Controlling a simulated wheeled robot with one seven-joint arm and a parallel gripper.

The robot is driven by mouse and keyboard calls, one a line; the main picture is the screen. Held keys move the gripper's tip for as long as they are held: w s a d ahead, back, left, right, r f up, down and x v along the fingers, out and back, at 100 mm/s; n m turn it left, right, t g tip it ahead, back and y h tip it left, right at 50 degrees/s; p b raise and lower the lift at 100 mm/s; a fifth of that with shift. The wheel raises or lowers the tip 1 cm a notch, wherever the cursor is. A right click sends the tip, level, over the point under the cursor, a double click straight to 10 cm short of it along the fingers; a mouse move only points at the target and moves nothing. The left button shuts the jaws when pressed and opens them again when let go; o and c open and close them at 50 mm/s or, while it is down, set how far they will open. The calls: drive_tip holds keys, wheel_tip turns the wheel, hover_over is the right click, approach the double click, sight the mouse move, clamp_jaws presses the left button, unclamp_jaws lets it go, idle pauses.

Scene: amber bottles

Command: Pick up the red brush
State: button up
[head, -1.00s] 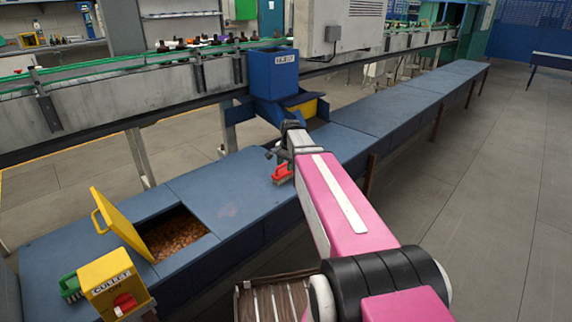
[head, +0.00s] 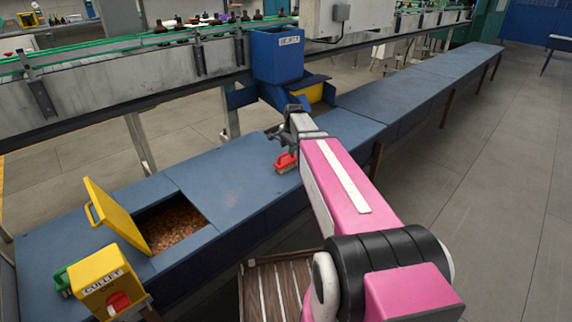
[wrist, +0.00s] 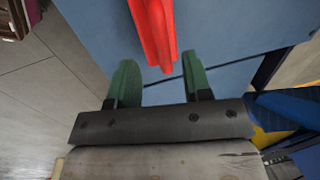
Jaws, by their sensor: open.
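The red brush (head: 286,162) lies on the blue bench top, near the bench's front edge. In the wrist view the red brush (wrist: 154,30) shows as a red bar at the top, its near end close to my fingertips. My gripper (wrist: 162,80) is open, with a green finger on each side and nothing between them. The brush's near end lies just beyond the gap between the fingers. In the head view my gripper (head: 279,136) is small and partly hidden by my wrist, just above and beside the brush.
A blue bin (head: 278,57) stands behind my gripper by the conveyor (head: 120,90). At left, an open yellow lid (head: 115,215) stands by a hatch of brown pieces (head: 175,230). The bench (head: 400,100) is clear to the right.

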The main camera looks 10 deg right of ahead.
sight(286, 153)
drive_tip(key=shift+w+a+f, duration=0.15)
drive_tip(key=shift+f, duration=0.7)
drive_tip(key=shift+w+a+f, duration=0.2)
drive_tip(key=shift+f, duration=0.6)
drive_tip(key=shift+w+a+f, duration=0.15)
drive_tip(key=shift+f, duration=0.7)
clamp_jaws()
